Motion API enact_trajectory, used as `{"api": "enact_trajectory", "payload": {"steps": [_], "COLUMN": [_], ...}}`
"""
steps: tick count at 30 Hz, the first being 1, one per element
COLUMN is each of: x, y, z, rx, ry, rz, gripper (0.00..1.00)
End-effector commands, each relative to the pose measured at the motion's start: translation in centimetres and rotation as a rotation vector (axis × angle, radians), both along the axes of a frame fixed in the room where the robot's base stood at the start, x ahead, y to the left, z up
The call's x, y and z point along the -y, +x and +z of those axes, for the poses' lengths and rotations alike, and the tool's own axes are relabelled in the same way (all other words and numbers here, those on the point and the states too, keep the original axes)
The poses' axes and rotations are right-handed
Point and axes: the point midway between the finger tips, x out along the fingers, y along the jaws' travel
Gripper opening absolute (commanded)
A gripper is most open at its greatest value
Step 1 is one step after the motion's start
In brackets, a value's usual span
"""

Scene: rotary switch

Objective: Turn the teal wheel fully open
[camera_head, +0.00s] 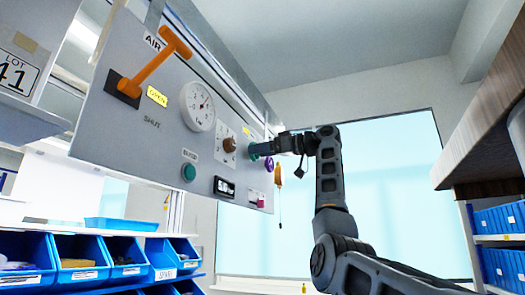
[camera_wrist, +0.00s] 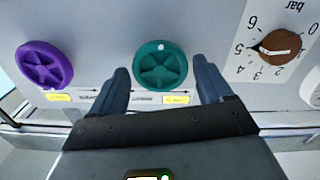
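The teal wheel (camera_wrist: 160,66) is a round spoked handwheel on the grey panel, with a pale dot near its top edge in the wrist view. My gripper (camera_wrist: 164,80) is open, one finger on each side of the wheel. I cannot tell whether the fingers touch the rim. In the head view my gripper (camera_head: 262,149) is at the panel's right part, and the teal wheel (camera_head: 253,150) is mostly hidden by it. Yellow labels and an arrow line sit by the wheel in the wrist view.
A purple wheel (camera_wrist: 45,65) is left of the teal one; a brown pointer knob (camera_wrist: 281,46) with a bar scale is right. The panel (camera_head: 140,140) also carries an orange lever (camera_head: 155,62), a gauge (camera_head: 198,106) and a teal button (camera_head: 188,172). Blue bins (camera_head: 85,262) stand below.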

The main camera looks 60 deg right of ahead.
Motion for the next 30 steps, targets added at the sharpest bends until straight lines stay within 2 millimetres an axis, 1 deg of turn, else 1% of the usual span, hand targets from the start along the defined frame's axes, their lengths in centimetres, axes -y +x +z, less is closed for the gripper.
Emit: {"api": "enact_trajectory", "payload": {"steps": [1,3,4,10,13,17,24,27,30], "x": [0.0,-0.1,-0.1,-0.1,0.0,0.1,0.4,0.5,0.5], "y": [0.0,0.0,0.0,-0.1,-0.5,-2.2,-6.0,-7.1,-7.7], "z": [0.1,0.2,0.2,0.3,0.3,0.1,0.1,0.2,0.2], "rx": [0.002,0.003,0.003,0.005,0.007,0.007,0.006,0.006,0.005], "ry": [-0.001,-0.001,-0.001,-0.002,-0.001,-0.003,-0.002,-0.003,-0.003], "rz": [0.000,0.000,0.000,-0.001,-0.002,-0.003,-0.002,-0.002,-0.001], "gripper": [0.84,0.91,0.92,0.92,0.92,0.92,0.92,0.92,0.92]}}
